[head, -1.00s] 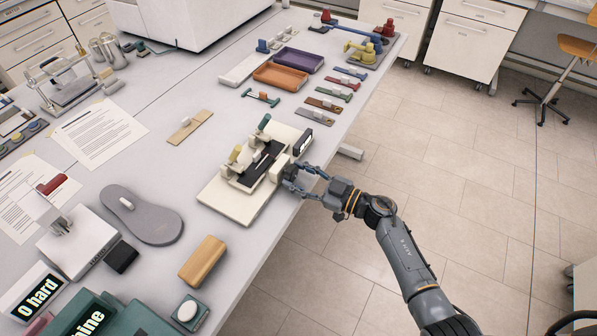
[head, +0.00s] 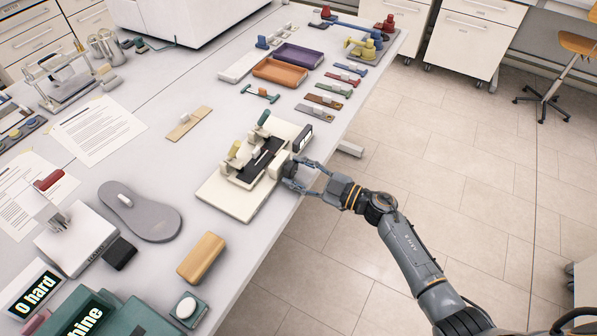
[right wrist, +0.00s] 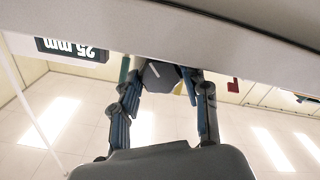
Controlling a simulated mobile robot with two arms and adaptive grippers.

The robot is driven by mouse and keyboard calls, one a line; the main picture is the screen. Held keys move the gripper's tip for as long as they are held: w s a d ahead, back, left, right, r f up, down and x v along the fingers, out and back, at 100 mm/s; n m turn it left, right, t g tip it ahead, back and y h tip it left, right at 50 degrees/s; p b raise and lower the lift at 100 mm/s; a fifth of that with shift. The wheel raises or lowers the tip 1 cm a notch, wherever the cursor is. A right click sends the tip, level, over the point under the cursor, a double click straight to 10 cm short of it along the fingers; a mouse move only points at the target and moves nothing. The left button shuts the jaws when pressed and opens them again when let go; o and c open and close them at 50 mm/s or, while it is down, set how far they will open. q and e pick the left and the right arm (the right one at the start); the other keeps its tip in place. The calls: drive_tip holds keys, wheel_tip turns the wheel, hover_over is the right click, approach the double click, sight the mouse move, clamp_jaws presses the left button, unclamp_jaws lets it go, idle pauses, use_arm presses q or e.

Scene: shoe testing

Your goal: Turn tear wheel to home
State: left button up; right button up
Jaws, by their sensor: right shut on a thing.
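The tear tester is a cream machine (head: 225,200) near the table's right edge, with a dark strip bed, a yellow-capped clamp and a green-capped clamp. Its tear wheel is a dark faceted knob with a white line, seen in the right wrist view (right wrist: 160,78). In the head view the wheel is mostly hidden by my right gripper (head: 292,174). My right gripper comes from the right and is shut on the wheel, with one finger on each side in the wrist view (right wrist: 160,88). My left gripper is not in view.
A display (right wrist: 72,50) reads "25 mm" upside down in the wrist view. A tan block (head: 201,258) and a grey sole (head: 140,212) lie to the left. Sample strips (head: 315,112) and trays (head: 280,71) lie behind. Open floor is to the right.

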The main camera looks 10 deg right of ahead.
drive_tip(key=o, duration=1.1)
drive_tip(key=shift+o, duration=0.2)
drive_tip(key=v, duration=1.2)
